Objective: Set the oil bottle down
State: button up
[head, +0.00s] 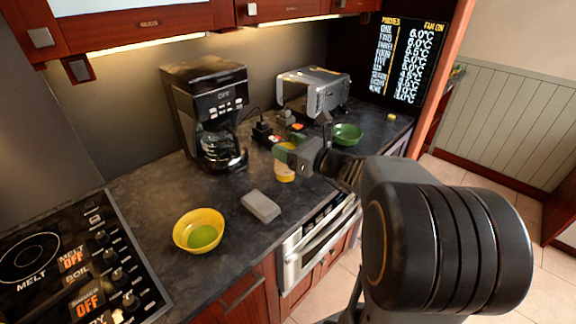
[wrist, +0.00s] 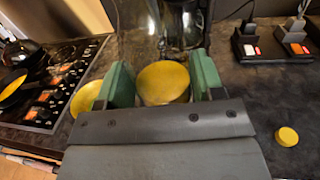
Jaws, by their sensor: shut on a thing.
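The oil bottle (head: 285,174) is a yellow, pale-bodied container at the middle of the counter in the head view, partly hidden by my gripper. My gripper (head: 290,152) is shut on it. In the wrist view the bottle's round yellow end (wrist: 163,82) sits between the two green fingers of my gripper (wrist: 162,84). The bottle is over the dark countertop (head: 150,205), near its front edge. I cannot tell whether its base touches the counter.
A yellow bowl (head: 184,236) and a grey block (head: 260,206) lie left of the bottle. A black coffee maker (head: 200,95) stands behind. Power sockets (head: 263,131), a green bowl (head: 347,136) and a silver toaster oven (head: 325,92) are further back right. A stove (head: 45,285) is at left.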

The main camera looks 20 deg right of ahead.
jog(key=w+d+f+p, duration=0.3)
jog(key=w+d+f, duration=0.4)
jog(key=w+f, duration=0.5)
jog(key=shift+d+f, duration=0.35)
jog(key=shift+f, duration=0.1)
jog(key=shift+w+f, duration=0.1)
jog(key=shift+f, duration=0.15)
jog(key=o, duration=1.1)
